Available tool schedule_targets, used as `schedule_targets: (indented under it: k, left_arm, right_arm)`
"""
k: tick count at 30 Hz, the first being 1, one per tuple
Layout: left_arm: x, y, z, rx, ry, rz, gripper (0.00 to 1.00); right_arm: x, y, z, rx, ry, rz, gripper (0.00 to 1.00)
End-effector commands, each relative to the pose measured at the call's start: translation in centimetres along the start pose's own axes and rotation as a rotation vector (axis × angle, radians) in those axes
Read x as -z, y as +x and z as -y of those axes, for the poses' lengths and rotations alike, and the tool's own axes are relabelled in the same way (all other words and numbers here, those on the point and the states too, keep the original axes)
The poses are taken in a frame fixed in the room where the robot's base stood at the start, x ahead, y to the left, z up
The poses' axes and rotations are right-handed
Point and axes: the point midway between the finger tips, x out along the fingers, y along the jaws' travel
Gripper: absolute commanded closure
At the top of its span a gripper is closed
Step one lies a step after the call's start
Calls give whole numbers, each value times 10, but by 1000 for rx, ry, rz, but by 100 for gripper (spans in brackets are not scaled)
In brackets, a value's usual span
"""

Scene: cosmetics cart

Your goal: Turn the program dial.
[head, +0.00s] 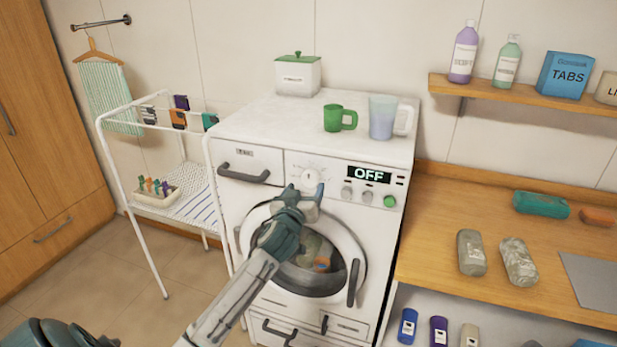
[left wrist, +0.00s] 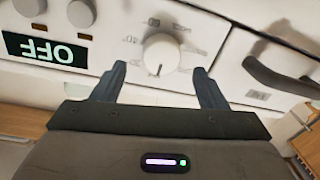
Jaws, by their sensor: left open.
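The program dial (head: 311,177) is a round white knob on the washing machine's front panel, left of the black display (head: 369,175) reading OFF. In the left wrist view the dial (left wrist: 161,55) shows upside down, with a dark pointer line and printed marks around it. My left gripper (head: 306,190) is in front of the panel, just below the dial in the head view. Its two fingers (left wrist: 159,80) are open, one to each side of the dial in the wrist picture, with nothing between them. Contact with the dial cannot be told.
The washer door (head: 358,240) is round, with laundry behind its glass. A drawer handle (head: 243,174) sticks out left of the dial. Small knobs (head: 347,193) and a green button (head: 390,201) sit to its right. A green mug (head: 333,118) and a jug (head: 383,118) stand on top.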

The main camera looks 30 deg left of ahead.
Motion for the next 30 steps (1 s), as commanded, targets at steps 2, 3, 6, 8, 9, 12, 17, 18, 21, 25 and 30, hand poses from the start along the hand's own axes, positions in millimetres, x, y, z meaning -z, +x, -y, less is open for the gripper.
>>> schedule_targets:
  k: [2, 3, 6, 8, 9, 12, 17, 18, 21, 25, 30]
  left_arm:
    - [3, 14, -1, 1, 0, 1, 33]
    - [3, 20, 0, 1, 0, 1, 33]
    - [2, 30, 0, 1, 0, 2, 33]
    - [1, 34, 0, 0, 0, 1, 33]
    - [1, 37, 0, 0, 0, 1, 33]
    - [0, 39, 0, 0, 0, 1, 33]
    - [-1, 40, 0, 0, 1, 0, 33]
    - [-1, 40, 0, 0, 1, 1, 33]
    - [-1, 39, 0, 0, 1, 1, 47]
    - [-1, 39, 0, 0, 1, 1, 72]
    - [-1, 39, 0, 0, 4, 1, 78]
  right_arm:
    - [1, -9, -1, 0, 0, 0, 100]
    - [1, -11, -1, 0, 0, 0, 100]
    - [2, -15, -1, 0, 0, 0, 100]
    - [2, -16, -1, 0, 0, 0, 100]
    - [2, -16, -1, 0, 0, 0, 100]
    - [2, -17, -1, 0, 0, 0, 100]
    - [2, -16, -1, 1, 0, 0, 100]
    - [2, -16, -1, 1, 0, 0, 100]
    - [2, -16, -1, 1, 0, 0, 100]
    - [2, -16, -1, 1, 0, 0, 100]
    - [2, -16, -1, 1, 0, 0, 100]
